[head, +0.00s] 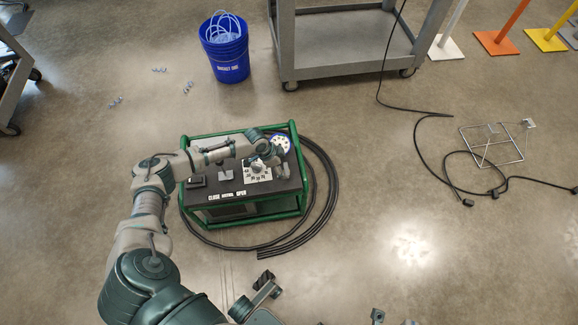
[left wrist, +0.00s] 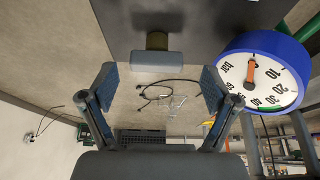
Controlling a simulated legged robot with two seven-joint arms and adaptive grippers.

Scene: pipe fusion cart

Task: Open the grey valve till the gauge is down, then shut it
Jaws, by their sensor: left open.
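The grey valve handle (left wrist: 156,62) is a block on a brass stem in the left wrist view. It lies ahead of my left gripper (left wrist: 157,88), between the lines of its fingers and apart from them. The gripper is open and empty; in the head view it (head: 272,161) is over the right part of the cart top, where it partly hides the fittings. The blue-rimmed gauge (left wrist: 265,75) is to the right, with an orange needle on a white dial; I cannot read its exact value. It also shows in the head view (head: 281,143).
The green-framed cart (head: 240,215) carries a close/open label (head: 227,195) at its front. Black hose (head: 325,205) lies coiled around it. A blue bucket (head: 225,60) and a grey shelf cart (head: 345,60) stand behind. A wire stand (head: 492,145) and cables lie right.

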